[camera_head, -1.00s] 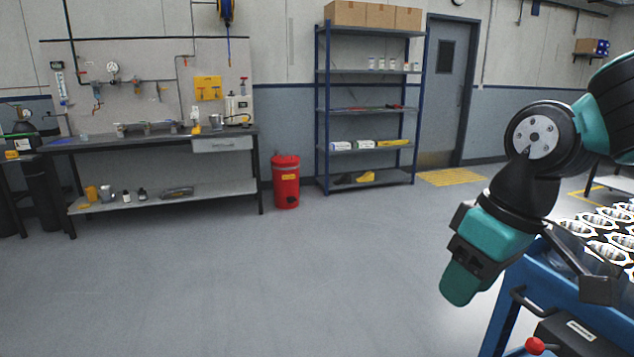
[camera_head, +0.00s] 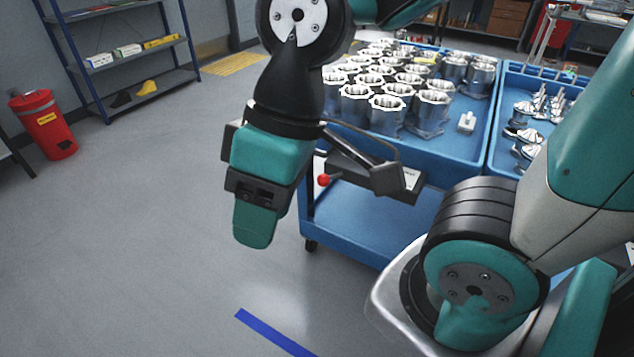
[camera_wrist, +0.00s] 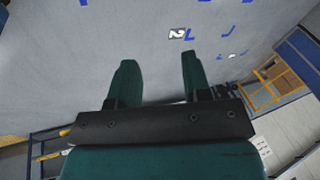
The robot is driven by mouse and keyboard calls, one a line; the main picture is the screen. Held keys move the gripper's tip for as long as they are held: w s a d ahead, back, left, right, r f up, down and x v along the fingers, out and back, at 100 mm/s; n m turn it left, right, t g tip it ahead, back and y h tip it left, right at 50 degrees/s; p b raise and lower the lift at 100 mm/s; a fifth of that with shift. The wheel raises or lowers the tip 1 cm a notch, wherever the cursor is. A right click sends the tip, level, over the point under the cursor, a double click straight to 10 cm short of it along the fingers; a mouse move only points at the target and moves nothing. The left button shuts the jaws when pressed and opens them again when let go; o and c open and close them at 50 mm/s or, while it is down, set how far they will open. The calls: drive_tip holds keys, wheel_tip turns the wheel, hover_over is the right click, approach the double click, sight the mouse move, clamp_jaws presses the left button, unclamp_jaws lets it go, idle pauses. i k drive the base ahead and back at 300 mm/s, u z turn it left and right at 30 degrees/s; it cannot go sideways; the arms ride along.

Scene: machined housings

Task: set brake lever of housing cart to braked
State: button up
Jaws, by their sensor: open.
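The blue housing cart (camera_head: 345,133) stands right of centre in the head view, with rows of silver machined housings on its top. Its brake lever with a red knob (camera_head: 323,180) shows on the near end, beside a dark labelled box (camera_head: 412,178). My arm's dark bracket partly covers that box, so the lever's full setting is hard to read. My gripper (camera_head: 256,222) hangs left of the red knob, pointing down, apart from it in the picture. In the wrist view, the two teal fingers (camera_wrist: 158,72) are spread with nothing between them.
A second blue tray (camera_head: 497,120) with metal parts adjoins at the right. A red bin (camera_head: 42,125) and a shelf (camera_head: 125,60) stand at the left. Open grey floor lies left of the cart, with a blue floor stripe (camera_head: 275,333). The wrist view shows floor markings.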

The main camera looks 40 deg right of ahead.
sight(323, 180)
drive_tip(key=u, duration=0.05)
drive_tip(key=k, duration=0.5)
drive_tip(key=z, duration=0.85)
drive_tip(key=i, duration=0.75)
drive_tip(key=u, duration=0.75)
